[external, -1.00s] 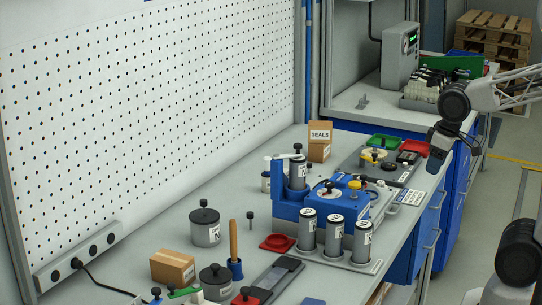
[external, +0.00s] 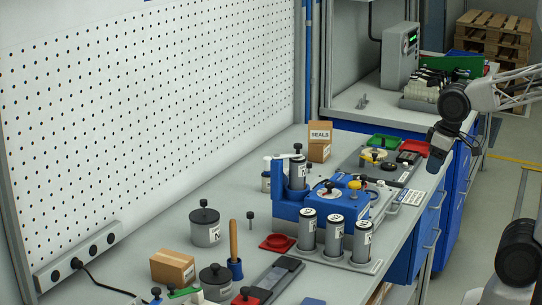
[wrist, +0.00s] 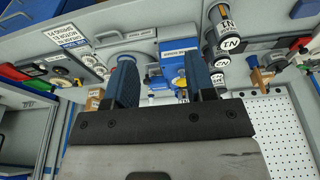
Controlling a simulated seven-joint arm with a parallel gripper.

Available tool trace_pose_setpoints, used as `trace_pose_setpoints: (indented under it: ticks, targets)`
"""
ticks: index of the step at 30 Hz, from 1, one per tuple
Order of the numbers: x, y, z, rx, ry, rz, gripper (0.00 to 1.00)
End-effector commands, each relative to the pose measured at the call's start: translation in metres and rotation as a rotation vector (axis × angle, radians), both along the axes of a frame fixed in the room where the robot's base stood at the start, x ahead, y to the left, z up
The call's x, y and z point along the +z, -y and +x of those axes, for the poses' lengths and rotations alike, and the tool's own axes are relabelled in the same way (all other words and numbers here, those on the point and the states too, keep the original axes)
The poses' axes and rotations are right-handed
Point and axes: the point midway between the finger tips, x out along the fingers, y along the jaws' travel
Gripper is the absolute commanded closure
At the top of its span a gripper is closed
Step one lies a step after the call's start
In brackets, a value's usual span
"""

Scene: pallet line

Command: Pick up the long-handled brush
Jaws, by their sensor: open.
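A tan wooden handle (external: 233,238) stands upright in a small blue cup (external: 235,268) at the front middle of the bench; it looks like the long-handled brush, and its lower end is hidden in the cup. In the wrist view, a tan handle (wrist: 262,76) shows small at the right. My gripper (external: 433,167) hangs over the bench's right edge, well to the right of the brush and farther back. In the wrist view my gripper (wrist: 160,75) has its two blue-grey fingers apart with nothing held between them.
A blue fixture (external: 345,212) and several labelled grey cylinders (external: 334,235) stand between my gripper and the brush. A lidded grey pot (external: 206,230), a cardboard box (external: 172,267) and a red tray (external: 277,243) are near the brush. A pegboard wall (external: 150,120) borders the bench.

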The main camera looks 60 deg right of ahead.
Motion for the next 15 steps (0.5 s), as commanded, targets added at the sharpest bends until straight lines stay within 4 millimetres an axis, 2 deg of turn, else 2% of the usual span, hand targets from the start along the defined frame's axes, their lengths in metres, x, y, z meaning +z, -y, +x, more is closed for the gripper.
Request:
trace_pose_setpoints:
  ticks: [10,15]
  targets:
    - [0.000,-0.001,0.003,0.002,0.004,0.000,0.51]
    - [-0.001,-0.006,0.020,0.021,0.034,0.004,0.51]
